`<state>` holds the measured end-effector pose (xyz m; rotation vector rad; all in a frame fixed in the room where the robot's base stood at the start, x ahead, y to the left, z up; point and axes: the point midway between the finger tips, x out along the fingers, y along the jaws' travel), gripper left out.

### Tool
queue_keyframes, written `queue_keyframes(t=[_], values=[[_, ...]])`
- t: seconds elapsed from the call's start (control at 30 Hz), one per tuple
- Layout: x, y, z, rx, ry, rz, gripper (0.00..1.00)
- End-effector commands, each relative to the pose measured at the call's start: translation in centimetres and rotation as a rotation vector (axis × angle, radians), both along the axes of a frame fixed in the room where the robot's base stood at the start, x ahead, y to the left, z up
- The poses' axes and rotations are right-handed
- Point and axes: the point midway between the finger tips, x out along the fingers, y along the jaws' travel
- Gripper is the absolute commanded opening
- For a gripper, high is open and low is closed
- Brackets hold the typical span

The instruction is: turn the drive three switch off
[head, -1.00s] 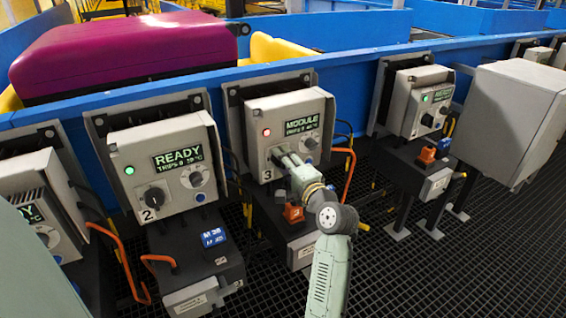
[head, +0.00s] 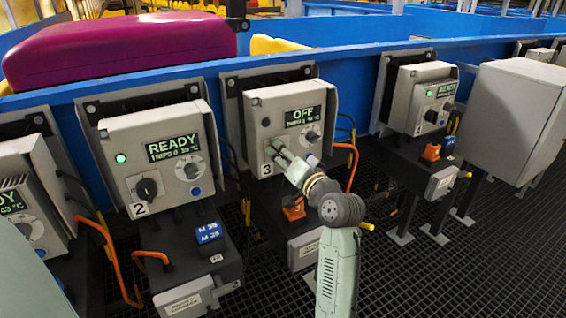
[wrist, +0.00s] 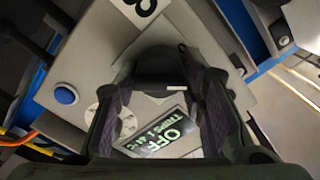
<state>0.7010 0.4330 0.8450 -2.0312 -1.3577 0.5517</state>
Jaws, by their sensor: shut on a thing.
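The drive three box (head: 258,107) is the grey box marked 3, in the middle of the head view. Its display (head: 303,116) reads OFF, and its indicator lamp (head: 266,122) is unlit. My gripper (head: 274,150) is at the lower left of the box's face, shut on the black rotary switch, which the fingers mostly hide in the head view. In the wrist view the switch (wrist: 165,68) sits between the two fingers, with the OFF display (wrist: 160,138) below it and the number 3 label (wrist: 140,10) above.
Drive two (head: 150,130), to the left, shows READY with a green lamp. Another drive box (head: 425,98) stands to the right, beside a plain grey cabinet (head: 515,110). Orange cables (head: 352,172) hang around the boxes. A purple case (head: 120,45) lies behind the blue rail.

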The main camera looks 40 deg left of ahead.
Motion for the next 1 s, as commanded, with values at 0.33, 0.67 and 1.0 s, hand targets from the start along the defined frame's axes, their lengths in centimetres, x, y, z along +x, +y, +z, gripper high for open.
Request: queue_keyframes(t=[0.33,0.67,1.0], values=[[0.00,-0.02,-0.44,-0.126,-0.304,0.000,0.09],[0.00,-0.02,-0.35,-0.230,-0.552,0.000,0.09],[-0.01,-0.01,-0.18,-0.289,-0.695,0.001,0.09]])
